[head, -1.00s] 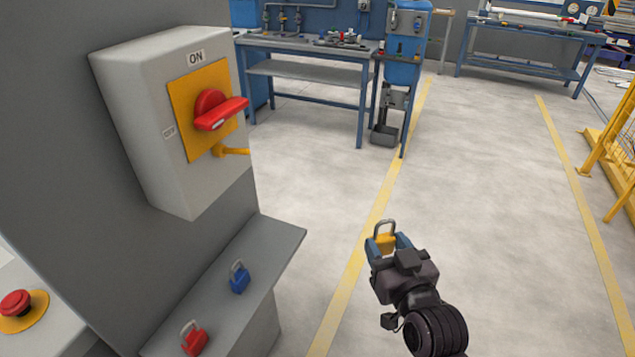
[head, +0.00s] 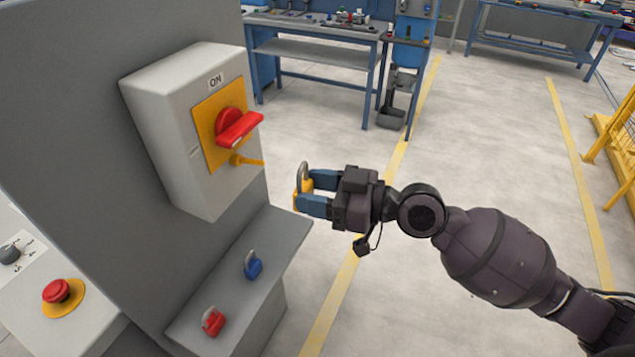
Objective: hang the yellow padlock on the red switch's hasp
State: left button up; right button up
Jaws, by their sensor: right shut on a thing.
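The yellow padlock (head: 299,199) is held between the blue fingertips of my right gripper (head: 313,193), with its grey shackle upward. The gripper is shut on it, in the air to the right of the switch box. The red switch (head: 234,127) sits on a yellow plate on a light grey box (head: 180,137), near an ON label. The yellow hasp (head: 246,161) sticks out to the right below the red handle. The padlock is apart from the hasp, lower and to its right. My left gripper is not in view.
A grey shelf (head: 228,285) below the switch box carries a blue padlock (head: 253,266) and a red padlock (head: 212,322). A red push button (head: 57,290) is at lower left. Blue workbenches (head: 310,50) stand behind. The floor between is open.

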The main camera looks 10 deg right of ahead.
jog(key=shift+d+r, duration=0.1)
jog(key=shift+r, duration=0.05)
jog(key=shift+p+x, duration=0.6)
jog(key=shift+x, duration=0.35)
jog(key=shift+w+d+f+p+x, duration=0.15)
jog(key=shift+w+f+x, duration=0.1)
jog(key=shift+x, duration=1.2)
jog(key=shift+w+d+f+p+x, duration=0.1)
jog(key=shift+w+x, duration=0.1)
jog(key=shift+x, duration=1.3)
jog(key=shift+w+d+f+p+x, duration=0.15)
jog(key=shift+w+f+x, duration=0.1)
jog(key=shift+x, duration=1.2)
jog(key=shift+r, duration=0.1)
jog(key=o, duration=1)
